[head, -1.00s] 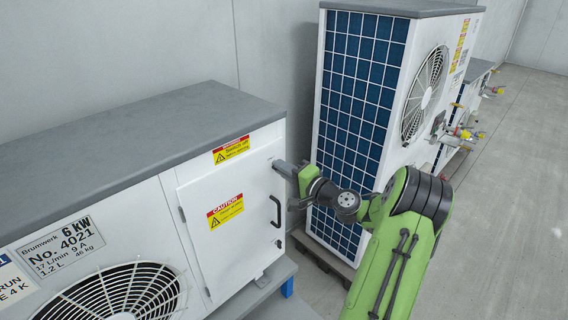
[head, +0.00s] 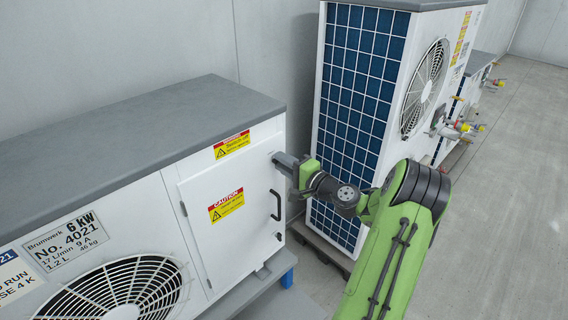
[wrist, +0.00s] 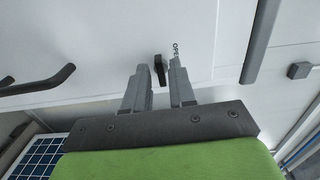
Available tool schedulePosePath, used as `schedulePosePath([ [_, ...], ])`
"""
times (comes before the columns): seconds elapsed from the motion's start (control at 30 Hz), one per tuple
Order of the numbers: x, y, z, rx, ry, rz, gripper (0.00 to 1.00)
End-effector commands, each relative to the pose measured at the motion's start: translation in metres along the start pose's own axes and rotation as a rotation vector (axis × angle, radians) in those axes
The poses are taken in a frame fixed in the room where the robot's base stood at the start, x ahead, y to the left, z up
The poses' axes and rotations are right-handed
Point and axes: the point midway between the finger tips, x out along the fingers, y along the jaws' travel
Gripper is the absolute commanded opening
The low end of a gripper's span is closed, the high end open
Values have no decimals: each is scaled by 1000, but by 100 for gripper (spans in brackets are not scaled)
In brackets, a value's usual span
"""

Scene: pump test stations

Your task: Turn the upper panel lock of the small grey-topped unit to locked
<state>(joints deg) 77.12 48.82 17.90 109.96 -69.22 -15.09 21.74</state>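The small grey-topped unit (head: 60,200) stands at left in the head view, with a white panel door (head: 226,236) on its front. My gripper (head: 277,158) is at the door's upper right, above the black door handle (head: 275,206), and hides the upper lock there. In the wrist view a small black lock knob (wrist: 159,70) shows between the fingertips of my gripper (wrist: 158,66). The fingers are apart, with a visible gap to the knob on the left. A partly hidden label starting "OPE" (wrist: 176,48) is beside the knob.
A taller unit with a blue grille (head: 355,110) stands to the right, close behind my arm. Valves with red and yellow parts (head: 462,128) stick out farther back. The grey floor (head: 510,210) at right is clear. The wrist view also shows a grey bar (wrist: 262,40).

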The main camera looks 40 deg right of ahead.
Motion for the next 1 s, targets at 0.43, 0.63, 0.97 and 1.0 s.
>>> schedulePosePath([
  [0.43,-13,1,-1,0,2,0,35],
  [0.63,-66,2,-2,1,8,1,35],
  [0.97,-146,0,-1,0,5,-1,35],
  [1.0,-151,0,-1,0,3,-1,35],
])
